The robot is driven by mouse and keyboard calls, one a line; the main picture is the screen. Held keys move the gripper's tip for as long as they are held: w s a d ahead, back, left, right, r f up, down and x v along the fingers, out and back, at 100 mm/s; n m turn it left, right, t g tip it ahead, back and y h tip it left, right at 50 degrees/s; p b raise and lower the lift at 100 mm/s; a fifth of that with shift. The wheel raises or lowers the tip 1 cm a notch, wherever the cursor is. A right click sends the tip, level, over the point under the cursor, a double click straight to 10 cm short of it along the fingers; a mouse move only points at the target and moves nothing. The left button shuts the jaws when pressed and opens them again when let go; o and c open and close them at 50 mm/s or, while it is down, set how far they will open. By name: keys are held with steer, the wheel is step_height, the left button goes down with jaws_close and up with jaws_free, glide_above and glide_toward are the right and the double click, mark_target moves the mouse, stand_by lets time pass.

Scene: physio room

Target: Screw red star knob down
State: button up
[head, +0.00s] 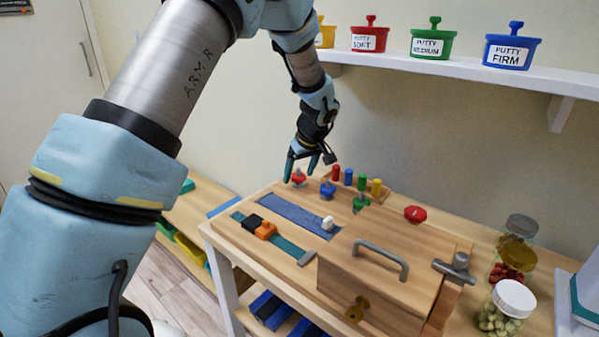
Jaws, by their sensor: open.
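A red star knob (298,178) sits on a post at the back left of the wooden board (262,253). A blue knob (327,189) and a green knob (360,204) stand in a row to its right. My gripper (300,174) is open, pointing down, with its fingers around or just above the red knob. From this view I cannot tell whether the fingers touch it. Another red knob-like piece (415,214) lies farther right, behind the wooden box.
A peg rack (388,192) with several coloured pegs stands close behind the knobs. A wooden box (366,272) with a grey handle (381,256) takes the front right. Jars (507,308) stand at the right. A wall shelf (470,69) holding putty tubs hangs above.

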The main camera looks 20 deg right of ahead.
steer(key=shift+c, duration=0.4)
jaws_close()
steer(key=shift+m, duration=0.3)
